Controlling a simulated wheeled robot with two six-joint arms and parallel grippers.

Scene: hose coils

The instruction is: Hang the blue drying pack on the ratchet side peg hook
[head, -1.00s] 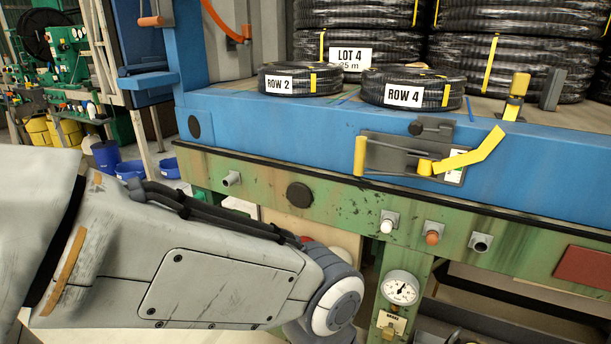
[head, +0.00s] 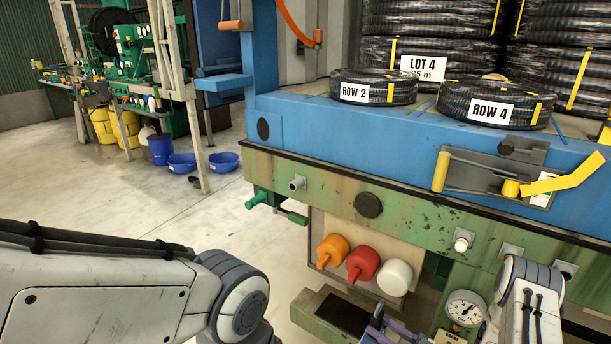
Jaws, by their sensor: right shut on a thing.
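The ratchet (head: 498,178), grey with yellow handles, is fixed to the front of the blue platform at the right. Below it, short pegs stick out of the green rail: a white-tipped peg (head: 463,241), a grey peg (head: 565,270) and another grey peg (head: 298,183) far left. My right gripper (head: 388,328) shows at the bottom edge, partly cut off, below and left of the white-tipped peg. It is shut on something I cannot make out. I cannot identify the blue drying pack. My left arm crosses the lower left; its gripper is out of view.
Orange (head: 333,250), red (head: 362,263) and white (head: 396,277) rounded items are in a row under the rail. A gauge (head: 465,309) is at the lower right. Hose coils marked ROW 2 (head: 372,86) and ROW 4 (head: 493,103) lie on the platform.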

